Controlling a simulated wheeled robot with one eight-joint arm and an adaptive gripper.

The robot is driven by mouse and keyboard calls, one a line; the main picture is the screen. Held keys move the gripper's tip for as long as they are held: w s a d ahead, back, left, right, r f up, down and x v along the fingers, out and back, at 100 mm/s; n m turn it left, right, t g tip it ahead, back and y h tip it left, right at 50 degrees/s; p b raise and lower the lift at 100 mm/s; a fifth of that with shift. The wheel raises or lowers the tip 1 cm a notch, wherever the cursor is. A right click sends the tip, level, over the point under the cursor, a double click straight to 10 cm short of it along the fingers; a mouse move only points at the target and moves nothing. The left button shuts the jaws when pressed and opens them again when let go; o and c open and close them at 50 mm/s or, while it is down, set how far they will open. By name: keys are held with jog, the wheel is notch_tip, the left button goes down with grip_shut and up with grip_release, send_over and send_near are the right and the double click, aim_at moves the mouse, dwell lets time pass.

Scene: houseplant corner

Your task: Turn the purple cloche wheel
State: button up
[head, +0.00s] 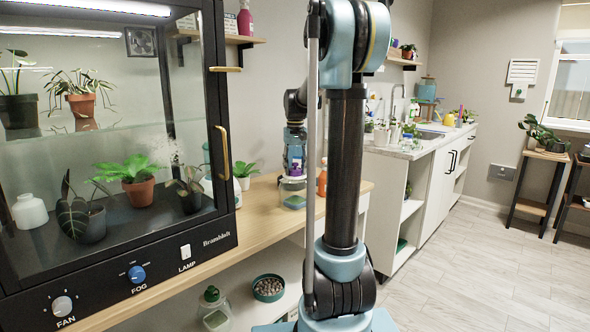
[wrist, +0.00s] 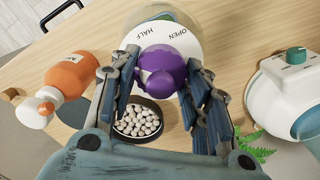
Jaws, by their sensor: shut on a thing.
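The purple cloche wheel (wrist: 160,68) sits on a white round dial plate (wrist: 188,40) marked HALF and OPEN in the wrist view. My gripper (wrist: 160,82) has one finger on each side of the wheel and is shut on it. The wheel's pointer is not clear, so I cannot tell its setting. In the head view my gripper (head: 294,166) points down over the clear cloche (head: 293,196) on the wooden counter. The wheel is mostly hidden there, with only a bit of purple showing.
A black bowl of white pebbles (wrist: 138,122) shows between the fingers. A white device with a green knob (wrist: 290,80) is at right. The glass plant cabinet (head: 115,130) stands left in the head view.

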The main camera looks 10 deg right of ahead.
jog(key=shift+n, duration=0.5)
jog(key=o, duration=1.1)
jog(key=shift+c, duration=0.2)
notch_tip(320, 180, up, 12)
jog(key=shift+f, duration=0.1)
